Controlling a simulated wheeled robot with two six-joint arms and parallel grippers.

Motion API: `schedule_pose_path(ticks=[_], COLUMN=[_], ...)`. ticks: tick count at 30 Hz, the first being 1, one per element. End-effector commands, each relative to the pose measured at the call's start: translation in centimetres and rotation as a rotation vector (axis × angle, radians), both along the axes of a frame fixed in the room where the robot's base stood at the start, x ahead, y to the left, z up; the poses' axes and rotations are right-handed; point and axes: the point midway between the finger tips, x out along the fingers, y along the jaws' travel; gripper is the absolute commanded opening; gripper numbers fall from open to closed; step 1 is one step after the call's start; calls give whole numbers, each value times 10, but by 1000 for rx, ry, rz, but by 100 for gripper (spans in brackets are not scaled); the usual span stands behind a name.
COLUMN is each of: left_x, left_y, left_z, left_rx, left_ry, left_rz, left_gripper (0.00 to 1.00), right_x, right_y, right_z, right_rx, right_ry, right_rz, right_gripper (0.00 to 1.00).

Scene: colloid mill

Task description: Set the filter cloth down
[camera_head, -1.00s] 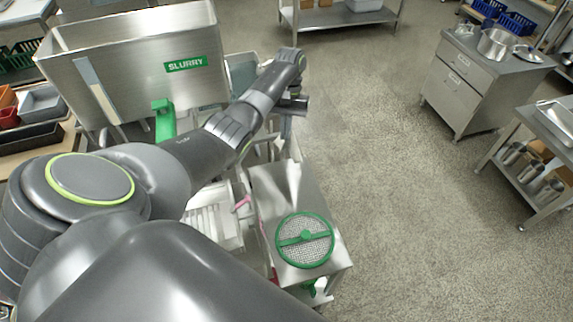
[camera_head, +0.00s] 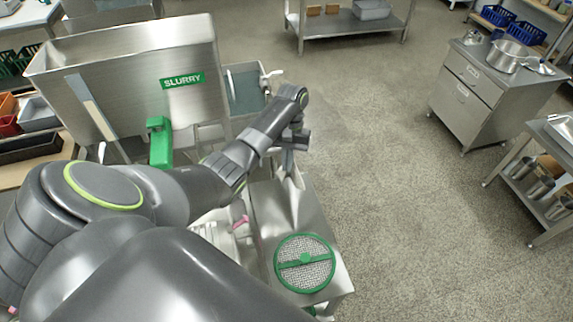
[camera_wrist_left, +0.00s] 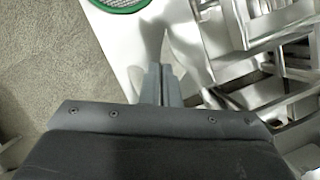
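The round mesh filter (camera_head: 318,276) has a green rim and a green crossbar. It lies flat on the near end of a steel top (camera_head: 268,212), and its edge also shows at the top of the left wrist view (camera_wrist_left: 122,3). My left gripper (camera_head: 290,172) is over the far part of that steel top, apart from the mesh filter. In the left wrist view its two fingers (camera_wrist_left: 160,70) stand side by side with almost no gap, and I see nothing between them. My right gripper is not in view.
A steel hopper marked SLURRY (camera_head: 130,85) stands at the left, with a green handle (camera_head: 160,145) by it. Steel framework (camera_wrist_left: 285,60) is beside the steel top. Open floor (camera_head: 390,180) lies to the right, before a drawer cabinet (camera_head: 480,95).

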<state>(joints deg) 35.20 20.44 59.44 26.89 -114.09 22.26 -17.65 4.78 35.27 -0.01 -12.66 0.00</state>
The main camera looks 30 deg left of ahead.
Motion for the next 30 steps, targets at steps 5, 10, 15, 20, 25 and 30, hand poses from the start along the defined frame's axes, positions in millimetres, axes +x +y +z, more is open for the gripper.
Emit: schedule_pose_path(ticks=[5,10,15,20,25,30], left_x=[0,2,12,27,45,62], left_y=[0,2,10,22,35,48], left_z=[0,0,-2,-1,-2,-4], left_rx=[0,0,1,1,0,1], left_ry=[0,0,-1,2,1,1], left_rz=[0,19,136,337,564,794], left_gripper=[0,0,0,0,0,0], right_x=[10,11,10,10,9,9], right_y=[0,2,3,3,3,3], right_z=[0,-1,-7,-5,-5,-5], right_rx=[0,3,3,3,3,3], right_ry=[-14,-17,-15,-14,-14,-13], right_rz=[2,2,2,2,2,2], right_gripper=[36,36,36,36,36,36])
